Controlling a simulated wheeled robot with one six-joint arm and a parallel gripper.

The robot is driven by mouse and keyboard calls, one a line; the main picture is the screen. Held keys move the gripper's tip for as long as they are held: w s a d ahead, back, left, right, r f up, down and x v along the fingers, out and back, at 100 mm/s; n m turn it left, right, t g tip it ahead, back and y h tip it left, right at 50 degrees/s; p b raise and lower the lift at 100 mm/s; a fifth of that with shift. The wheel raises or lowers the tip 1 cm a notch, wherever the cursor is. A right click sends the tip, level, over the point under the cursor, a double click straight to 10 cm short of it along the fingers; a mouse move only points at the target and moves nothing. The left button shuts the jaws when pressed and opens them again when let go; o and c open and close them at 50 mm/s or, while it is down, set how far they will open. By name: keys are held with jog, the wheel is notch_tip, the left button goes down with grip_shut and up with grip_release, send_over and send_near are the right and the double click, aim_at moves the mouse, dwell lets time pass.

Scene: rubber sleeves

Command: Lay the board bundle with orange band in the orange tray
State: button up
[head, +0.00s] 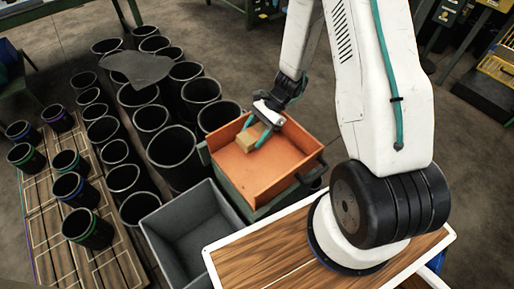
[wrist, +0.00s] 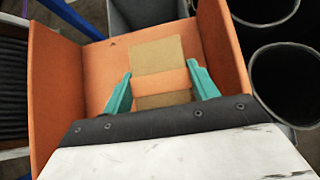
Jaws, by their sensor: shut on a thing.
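The orange tray (head: 262,180) stands to the left of my arm in the head view, and its orange walls also show in the wrist view (wrist: 238,50). The board bundle (head: 250,139) is a tan block inside the tray's outline. In the wrist view the bundle (wrist: 158,52) shows an orange band across its middle. My gripper (head: 258,131) has its teal fingers on either side of the bundle, and in the wrist view the fingers (wrist: 160,85) are shut on it. I cannot tell whether the bundle touches the tray floor.
A grey bin (head: 195,228) stands just in front of the tray. Many black rubber sleeves (head: 150,120) stand to the left, with a dark grey sheet (head: 138,68) over some. Colour-banded sleeves (head: 85,228) stand on a wooden board (head: 112,262) at far left.

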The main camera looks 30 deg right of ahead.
jog(key=shift+f, duration=2.95)
jog(key=shift+f, duration=0.1)
jog(key=o, duration=1.1)
